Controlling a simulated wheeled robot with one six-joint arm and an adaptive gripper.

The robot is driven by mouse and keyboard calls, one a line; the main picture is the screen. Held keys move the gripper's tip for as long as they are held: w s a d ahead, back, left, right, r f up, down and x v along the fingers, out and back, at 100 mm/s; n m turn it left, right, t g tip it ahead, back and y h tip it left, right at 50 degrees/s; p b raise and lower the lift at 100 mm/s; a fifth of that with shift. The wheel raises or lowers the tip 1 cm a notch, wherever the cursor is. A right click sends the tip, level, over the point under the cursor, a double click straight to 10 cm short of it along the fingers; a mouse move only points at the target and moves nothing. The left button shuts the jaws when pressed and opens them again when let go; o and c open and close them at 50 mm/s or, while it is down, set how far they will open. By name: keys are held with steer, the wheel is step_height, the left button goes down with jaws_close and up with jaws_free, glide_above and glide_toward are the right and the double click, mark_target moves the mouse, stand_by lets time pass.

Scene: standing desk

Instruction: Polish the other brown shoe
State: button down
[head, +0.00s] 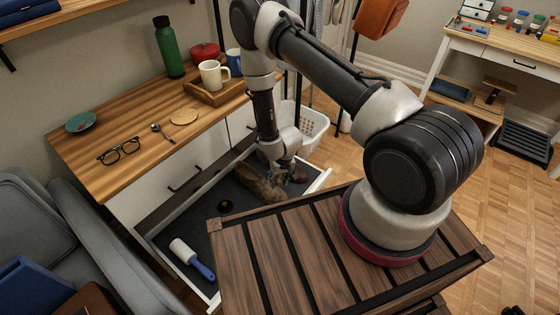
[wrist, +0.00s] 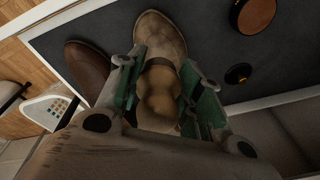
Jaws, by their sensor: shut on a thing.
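In the wrist view, a dull tan-brown shoe (wrist: 160,34) lies on the drawer's dark mat, its toe at the top. A darker, smoother reddish-brown shoe (wrist: 86,68) lies to its left. My gripper (wrist: 160,88) is shut on a tan wooden piece that looks like a polishing brush (wrist: 158,95). It is over the tan-brown shoe and hides part of it; I cannot tell whether they touch. In the head view, the tan-brown shoe (head: 260,184) shows beside my gripper (head: 282,179), and the darker shoe (head: 299,173) is partly hidden behind it.
The open drawer's dark mat (head: 170,217) also holds a white roller with a blue handle (head: 192,258) and a small black round thing (head: 225,206). An open brown tin (wrist: 254,14) shows in the wrist view. Drawer walls surround the shoes; a white basket (head: 309,128) stands beyond.

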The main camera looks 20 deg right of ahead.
glide_above(275, 193)
steer(key=shift+s+d+f, duration=0.1)
steer(key=shift+s+f, duration=0.05)
steer(key=shift+f, duration=0.85)
steer(key=shift+s+d+f, duration=0.1)
steer(key=shift+f, duration=0.9)
steer(key=shift+s+d+f, duration=0.1)
steer(key=shift+s+f, duration=0.05)
steer(key=shift+f, duration=0.85)
steer(key=shift+w+a+f, duration=0.1)
steer(key=shift+a+f, duration=0.05)
steer(key=shift+f, duration=0.85)
